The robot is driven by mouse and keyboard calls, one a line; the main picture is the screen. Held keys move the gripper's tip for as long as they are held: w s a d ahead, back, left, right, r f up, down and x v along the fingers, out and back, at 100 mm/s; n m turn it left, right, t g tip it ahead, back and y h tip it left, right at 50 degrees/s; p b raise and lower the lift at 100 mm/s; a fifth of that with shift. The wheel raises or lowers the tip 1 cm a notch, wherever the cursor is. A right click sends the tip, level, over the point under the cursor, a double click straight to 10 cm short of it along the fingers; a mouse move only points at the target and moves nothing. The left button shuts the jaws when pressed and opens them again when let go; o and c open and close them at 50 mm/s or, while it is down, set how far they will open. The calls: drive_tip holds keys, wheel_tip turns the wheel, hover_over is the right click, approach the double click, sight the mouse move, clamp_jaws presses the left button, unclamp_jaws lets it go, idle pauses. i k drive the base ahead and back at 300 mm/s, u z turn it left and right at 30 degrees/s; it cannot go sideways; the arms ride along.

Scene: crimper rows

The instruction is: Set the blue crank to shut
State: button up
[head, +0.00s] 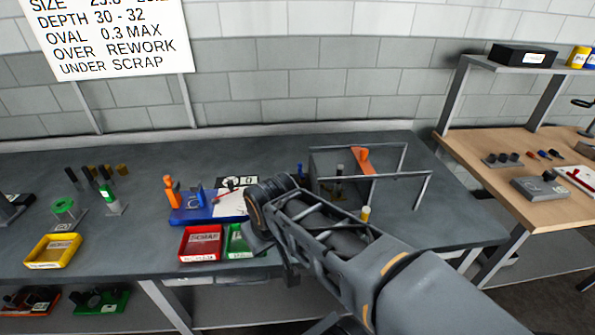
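A blue fixture (188,216) with a blue upright part (200,199) stands on the grey bench, left of my arm. An orange lever (172,191) rises at its left end. I cannot tell for sure which blue part is the crank, or how it is set. Another small blue piece (299,170) shows behind my wrist, mostly hidden. My arm reaches in from the lower right. My gripper (258,243) is low beside the green tray, right of the blue fixture and apart from it. Its fingers are too dark and small to tell open from shut.
A red tray (200,258) and a green tray (238,256) stand in front of the blue fixture. A yellow tray (52,266) and a green reel (64,205) are at left. The bench's right end is clear.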

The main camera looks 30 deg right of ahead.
sight(299, 165)
drive_tip(key=u, duration=0.5)
drive_tip(key=k, duration=1.25)
drive_tip(key=z, duration=0.25)
drive_tip(key=i, duration=1.7)
drive_tip(key=u, duration=0.6)
